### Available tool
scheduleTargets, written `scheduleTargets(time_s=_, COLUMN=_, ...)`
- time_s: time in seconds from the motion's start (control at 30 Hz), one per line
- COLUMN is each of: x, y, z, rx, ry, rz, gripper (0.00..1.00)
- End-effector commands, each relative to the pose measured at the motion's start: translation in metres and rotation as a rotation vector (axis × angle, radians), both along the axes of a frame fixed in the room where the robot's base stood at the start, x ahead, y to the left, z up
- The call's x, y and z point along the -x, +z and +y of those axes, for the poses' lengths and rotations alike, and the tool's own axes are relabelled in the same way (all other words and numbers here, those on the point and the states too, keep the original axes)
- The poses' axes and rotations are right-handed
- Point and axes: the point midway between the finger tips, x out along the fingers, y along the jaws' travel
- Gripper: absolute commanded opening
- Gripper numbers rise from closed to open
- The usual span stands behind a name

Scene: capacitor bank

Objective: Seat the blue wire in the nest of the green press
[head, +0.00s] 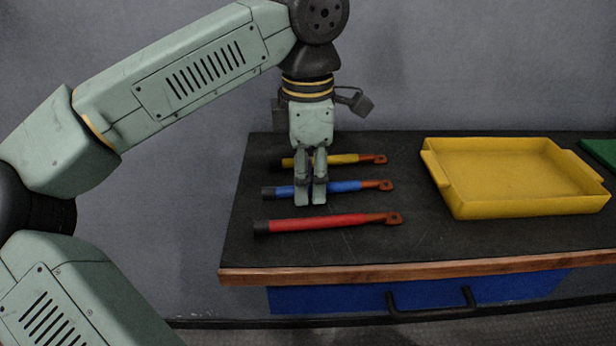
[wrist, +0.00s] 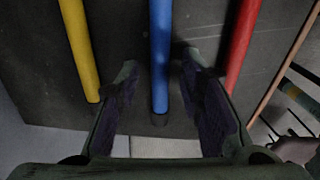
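The blue wire (head: 345,186) lies on the dark bench top between a yellow wire and a red wire. It has a black left end and a copper-coloured lug at its right end. My gripper (head: 311,198) points down at the blue wire, left of its middle. In the wrist view the blue wire (wrist: 160,50) runs between the two fingers of my gripper (wrist: 160,80), with a gap on each side, so it is open. A green flat piece (head: 602,150) is cut off at the right edge; I cannot tell whether it belongs to the press. No nest is visible.
The yellow wire (head: 345,159) lies behind the blue one and the red wire (head: 330,223) in front, both close by. A yellow tray (head: 470,206) stands to the right. The wooden bench edge (head: 420,269) runs along the front, above a blue drawer (head: 340,299). Bare bench lies between wires and tray.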

Motion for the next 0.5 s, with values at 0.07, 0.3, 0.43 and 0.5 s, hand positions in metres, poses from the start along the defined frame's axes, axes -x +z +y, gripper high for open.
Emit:
scheduleTargets(time_s=0.07, x=-0.001, y=0.009, z=0.0, rx=-0.001, ry=0.001, rz=-0.002, gripper=0.35)
scheduleTargets(time_s=0.3, x=0.007, y=0.055, z=0.008, rx=0.0, ry=0.002, rz=-0.003, gripper=0.35)
scheduleTargets(time_s=0.43, x=0.007, y=0.081, z=0.008, rx=0.0, ry=0.001, rz=-0.002, gripper=0.35)
scheduleTargets(time_s=0.5, x=0.008, y=0.092, z=0.009, rx=-0.002, ry=0.004, rz=-0.001, gripper=0.35)
